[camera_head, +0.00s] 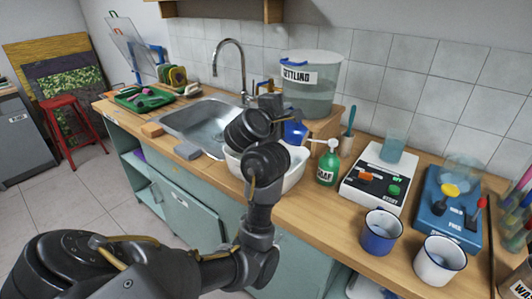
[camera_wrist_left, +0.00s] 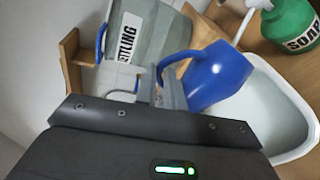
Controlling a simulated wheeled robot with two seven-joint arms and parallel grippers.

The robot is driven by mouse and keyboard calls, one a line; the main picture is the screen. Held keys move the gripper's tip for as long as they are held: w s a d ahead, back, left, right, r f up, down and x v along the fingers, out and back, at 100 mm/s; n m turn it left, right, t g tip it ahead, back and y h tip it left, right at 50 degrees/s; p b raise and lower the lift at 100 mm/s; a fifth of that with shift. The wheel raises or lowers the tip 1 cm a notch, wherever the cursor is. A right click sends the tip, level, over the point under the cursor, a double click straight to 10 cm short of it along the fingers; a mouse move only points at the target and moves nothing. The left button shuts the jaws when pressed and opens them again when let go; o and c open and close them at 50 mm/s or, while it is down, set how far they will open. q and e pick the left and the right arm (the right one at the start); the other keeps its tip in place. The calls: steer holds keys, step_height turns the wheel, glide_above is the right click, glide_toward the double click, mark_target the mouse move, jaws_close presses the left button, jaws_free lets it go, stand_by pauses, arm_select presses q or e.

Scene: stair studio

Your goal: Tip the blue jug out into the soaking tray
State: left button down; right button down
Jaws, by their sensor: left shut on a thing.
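The blue jug (camera_head: 294,132) is mostly hidden behind my left arm in the head view. In the left wrist view the jug (camera_wrist_left: 217,76) shows clearly, its handle between the fingers of my left gripper (camera_wrist_left: 165,88). The gripper is shut on that handle, and the jug is over the edge of the soaking tray. The white soaking tray (camera_head: 293,181) stands on the counter, partly covered by my arm. In the left wrist view the tray (camera_wrist_left: 303,108) has a pale interior. No stream from the jug shows, and its contents are hidden. My right gripper is out of view.
A tank labelled "SETTLING" (camera_head: 318,86) stands on a wooden stand behind the tray. A green soap bottle (camera_head: 327,165) is close to the tray's right. The sink (camera_head: 205,122) lies left. Two mugs (camera_head: 380,232) and a scale-like device (camera_head: 376,178) crowd the right counter.

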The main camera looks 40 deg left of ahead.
arm_select(q)
steer(key=shift+a, duration=0.1)
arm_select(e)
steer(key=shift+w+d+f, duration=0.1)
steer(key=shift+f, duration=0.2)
arm_select(q)
steer(key=shift+f+b, duration=0.1)
steer(key=shift+b, duration=0.2)
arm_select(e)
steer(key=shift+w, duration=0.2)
arm_select(q)
steer(key=shift+n, duration=0.3)
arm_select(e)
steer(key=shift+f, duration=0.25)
arm_select(q)
steer(key=shift+a+f+b, duration=0.1)
steer(key=shift+f+b, duration=0.05)
steer(key=shift+b, duration=0.35)
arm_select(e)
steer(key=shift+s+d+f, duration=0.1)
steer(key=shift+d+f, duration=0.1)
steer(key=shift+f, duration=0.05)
arm_select(q)
steer(key=shift+s+a+f+n+b, duration=0.1)
steer(key=shift+a+f+n+b, duration=0.15)
steer(key=shift+n+b, duration=0.2)
steer(key=shift+h, duration=0.3)
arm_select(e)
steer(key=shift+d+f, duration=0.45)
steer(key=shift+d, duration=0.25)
